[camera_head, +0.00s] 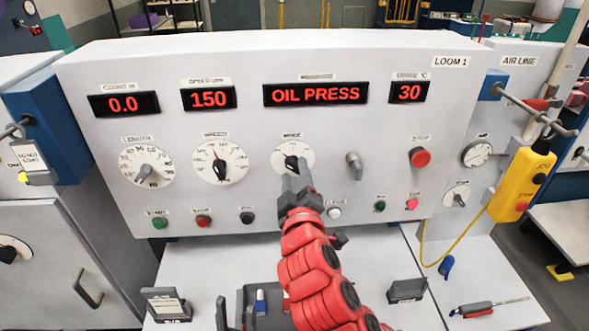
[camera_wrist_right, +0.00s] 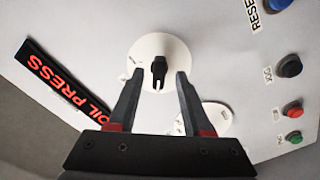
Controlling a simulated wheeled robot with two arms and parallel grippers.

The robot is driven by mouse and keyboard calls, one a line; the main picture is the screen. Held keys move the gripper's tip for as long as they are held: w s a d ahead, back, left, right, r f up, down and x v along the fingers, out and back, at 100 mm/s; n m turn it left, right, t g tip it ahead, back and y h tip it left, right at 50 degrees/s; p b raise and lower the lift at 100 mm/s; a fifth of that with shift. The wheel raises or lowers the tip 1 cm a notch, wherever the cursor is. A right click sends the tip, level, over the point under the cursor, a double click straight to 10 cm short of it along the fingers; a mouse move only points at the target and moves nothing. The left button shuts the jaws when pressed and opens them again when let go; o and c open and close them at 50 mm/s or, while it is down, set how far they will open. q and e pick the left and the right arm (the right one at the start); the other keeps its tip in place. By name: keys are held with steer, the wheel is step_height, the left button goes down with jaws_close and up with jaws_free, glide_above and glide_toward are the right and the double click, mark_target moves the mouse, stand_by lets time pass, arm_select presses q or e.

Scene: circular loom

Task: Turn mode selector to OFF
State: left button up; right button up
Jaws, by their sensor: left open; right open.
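The mode selector is a black knob (camera_head: 292,162) on a round white dial under the "MODE" label, below the "OIL PRESS" display. In the right wrist view the knob (camera_wrist_right: 159,70) stands out from the dial (camera_wrist_right: 150,48). My right gripper (camera_head: 296,179) is open in front of it. In the wrist view its fingertips (camera_wrist_right: 156,76) lie to either side of the knob's near end, with gaps; I cannot tell how deep they reach. The dial's position marks are too small to read. My left gripper (camera_head: 236,308) appears partly at the bottom edge, low over the shelf, open.
Speed dial (camera_head: 220,162) and length dial (camera_head: 147,165) are left of the selector. A grey lever switch (camera_head: 354,163) and red stop button (camera_head: 420,157) are to the right. Several buttons line the panel below. A yellow pendant (camera_head: 524,183) hangs at right.

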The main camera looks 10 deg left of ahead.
steer(key=p+v, duration=0.5)
steer(key=p, duration=0.4)
steer(key=shift+s, duration=0.1)
